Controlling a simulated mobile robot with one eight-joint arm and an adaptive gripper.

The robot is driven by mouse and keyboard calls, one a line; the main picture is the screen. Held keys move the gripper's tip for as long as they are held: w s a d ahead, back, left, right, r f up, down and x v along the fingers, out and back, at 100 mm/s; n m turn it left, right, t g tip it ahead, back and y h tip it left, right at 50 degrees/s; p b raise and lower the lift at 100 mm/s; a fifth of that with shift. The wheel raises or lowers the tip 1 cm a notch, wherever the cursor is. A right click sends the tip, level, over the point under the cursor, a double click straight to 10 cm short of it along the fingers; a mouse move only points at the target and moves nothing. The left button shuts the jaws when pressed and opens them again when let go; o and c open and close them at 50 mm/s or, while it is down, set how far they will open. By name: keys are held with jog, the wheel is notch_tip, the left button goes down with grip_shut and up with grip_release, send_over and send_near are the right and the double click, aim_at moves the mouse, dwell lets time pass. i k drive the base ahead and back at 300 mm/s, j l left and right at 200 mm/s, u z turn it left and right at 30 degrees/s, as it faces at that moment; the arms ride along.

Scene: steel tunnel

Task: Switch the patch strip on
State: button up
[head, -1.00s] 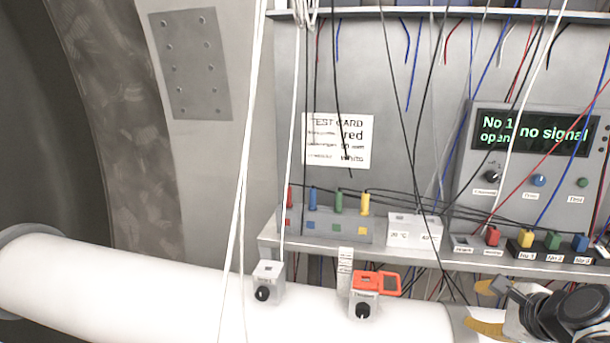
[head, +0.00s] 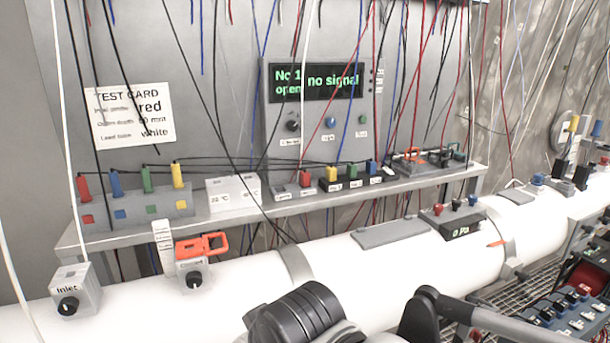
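I cannot tell for certain which unit is the patch strip. A grey strip (head: 137,215) with red, blue, green and yellow plugs on top stands at the left of the shelf. A blue-grey unit (head: 570,322) with several dark switches or plugs lies at the lower right, partly cut by the frame edge. No on or off state can be read on either. My dark arm joints and a grey link cross the bottom of the head view. My gripper is not visible.
A shelf (head: 300,207) carries a white box and coloured sockets. A panel display (head: 318,82) reads "No 1 open" and "no signal". A thick white pipe (head: 345,262) bears an "Inlet" knob box (head: 75,292) and an orange-handled valve (head: 197,262). Loose wires hang in front of the wall.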

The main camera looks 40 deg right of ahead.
aim_at(389, 173)
jog(key=z, duration=1.45)
